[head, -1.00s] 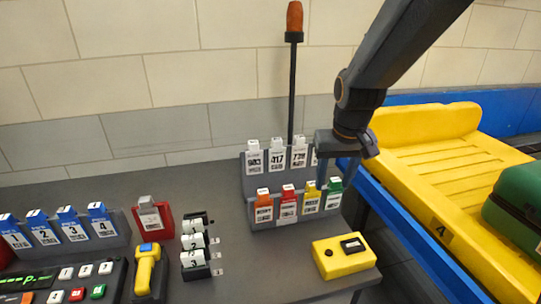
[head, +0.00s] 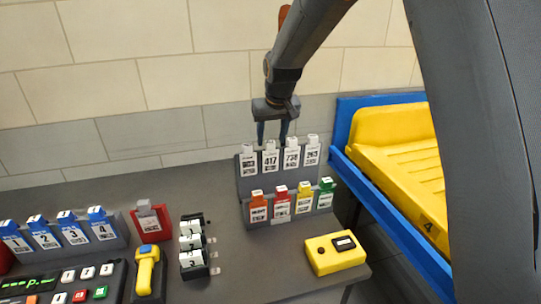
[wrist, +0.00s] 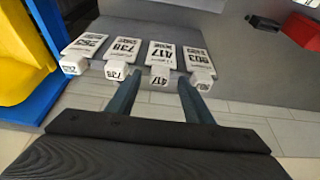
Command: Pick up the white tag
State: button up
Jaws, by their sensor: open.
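Several white tags with black numbers stand in the back row of a grey stepped rack (head: 240,187). In the wrist view the 417 tag (wrist: 161,56) shows between the fingertips (wrist: 160,80), with white tags on both sides. I cannot tell if the fingers touch it.
Coloured tags, including a red one (head: 281,203), fill the rack's front row. A yellow box (head: 336,262) sits at the table's right, near a blue-framed conveyor with a yellow tray (head: 385,130). Blue tags (head: 72,230) and a red holder (head: 152,222) stand left.

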jog(key=shift+p+x, duration=0.3)
jog(key=shift+x, duration=0.95)
jog(key=c, duration=1)
jog(key=shift+o, duration=0.2)
notch_tip(320, 180, up, 7)
jog(key=b, duration=0.3)
jog(key=shift+s+d+r, duration=0.1)
jog(key=shift+s+r, duration=0.05)
jog(key=s+d+b, duration=0.4)
jog(key=s, duration=0.9)
jog(key=shift+s, duration=0.35)
